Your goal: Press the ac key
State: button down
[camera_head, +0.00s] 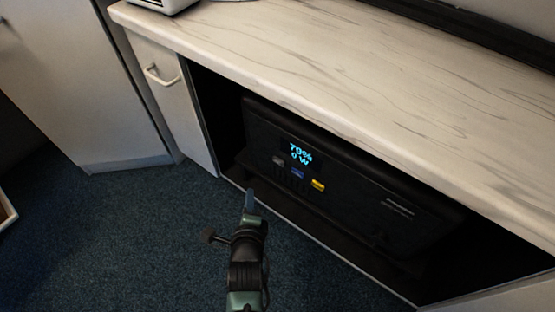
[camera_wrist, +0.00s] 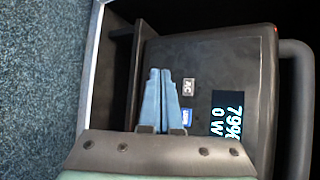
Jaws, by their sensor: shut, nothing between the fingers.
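The ac key (camera_wrist: 188,86) is a small grey key labelled AC on the front of a black power station. In the head view the grey key (camera_head: 278,160) is leftmost in a row, below the lit display (camera_head: 299,153). My gripper (camera_head: 250,194) is in front of the power station, low and left of the keys. In the wrist view my gripper's blue fingers (camera_wrist: 160,74) are together and empty, with their tips left of the ac key. I cannot tell the gap in depth to the panel.
A blue key (camera_head: 297,173) and a yellow key (camera_head: 318,185) sit beside the ac key. The power station (camera_head: 360,200) stands in a dark niche under a marble-look counter (camera_head: 330,70). A white drawer front with handle (camera_head: 160,75) is at left. The blue carpet (camera_head: 130,230) is clear.

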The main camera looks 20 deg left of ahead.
jog(key=w+b, duration=0.1)
jog(key=b, duration=0.4)
send_near(275, 162)
jog(key=w+a+f, duration=0.3)
jog(key=shift+w+d+b, duration=0.15)
jog(key=shift+w+b, duration=0.2)
jog(key=shift+w, duration=0.05)
dwell(1.4)
jog(key=shift+w+d, duration=0.15)
jog(key=shift+w, duration=0.25)
jog(key=shift+w+d, duration=0.15)
jog(key=shift+w, duration=0.3)
dwell(0.5)
jog(key=shift+s, duration=0.1)
jog(key=shift+s+a+p, duration=0.3)
jog(key=shift+s+p, duration=0.45)
jog(key=shift+p, duration=0.05)
